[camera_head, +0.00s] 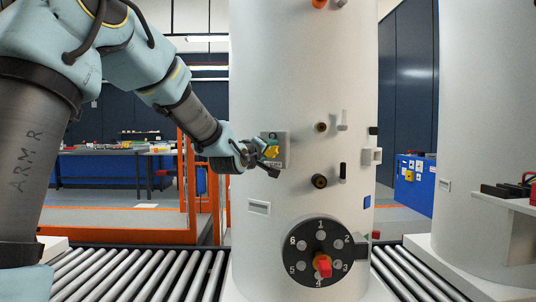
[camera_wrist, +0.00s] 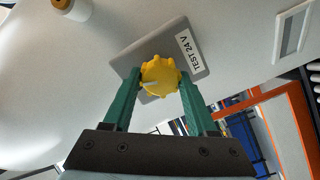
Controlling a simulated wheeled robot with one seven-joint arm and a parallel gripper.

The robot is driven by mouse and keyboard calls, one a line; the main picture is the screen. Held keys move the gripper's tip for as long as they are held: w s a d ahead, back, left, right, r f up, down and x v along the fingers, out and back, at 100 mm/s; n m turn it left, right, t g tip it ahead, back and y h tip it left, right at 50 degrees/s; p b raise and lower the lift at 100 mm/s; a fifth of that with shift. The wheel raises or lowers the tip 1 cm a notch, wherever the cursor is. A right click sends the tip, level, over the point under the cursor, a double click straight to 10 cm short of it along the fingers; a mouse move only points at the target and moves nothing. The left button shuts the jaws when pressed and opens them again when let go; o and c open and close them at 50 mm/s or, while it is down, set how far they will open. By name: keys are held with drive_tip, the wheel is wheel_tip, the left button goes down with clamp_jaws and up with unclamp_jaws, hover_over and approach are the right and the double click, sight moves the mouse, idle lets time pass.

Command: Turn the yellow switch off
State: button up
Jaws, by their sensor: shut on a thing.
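The yellow switch (camera_head: 271,151) is a lobed knob on a grey plate (camera_head: 284,150) on the side of the white tank. In the wrist view the yellow switch (camera_wrist: 160,76) sits between the green fingers, with a pale mark on its face. The grey plate (camera_wrist: 190,42) behind it carries a label reading "TEST 24 V". My gripper (camera_head: 266,158) reaches the switch from the left. In the wrist view my gripper (camera_wrist: 158,82) is shut on the knob, one finger on each side. No on or off marking can be read.
The white tank (camera_head: 310,100) carries small knobs and a black numbered dial (camera_head: 320,252) with a red handle below the switch. A roller conveyor (camera_head: 130,275) runs beneath. An orange frame (camera_head: 120,235) stands at left. A second white tank (camera_head: 490,120) stands at right.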

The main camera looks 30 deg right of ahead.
drive_tip(key=shift+n, duration=1.9)
drive_tip(key=o, duration=1.4)
drive_tip(key=shift+c, duration=0.2)
drive_tip(key=b+v, duration=0.1)
drive_tip(key=v, duration=0.9)
drive_tip(key=shift+s+a, duration=0.25)
drive_tip(key=shift+a, duration=0.05)
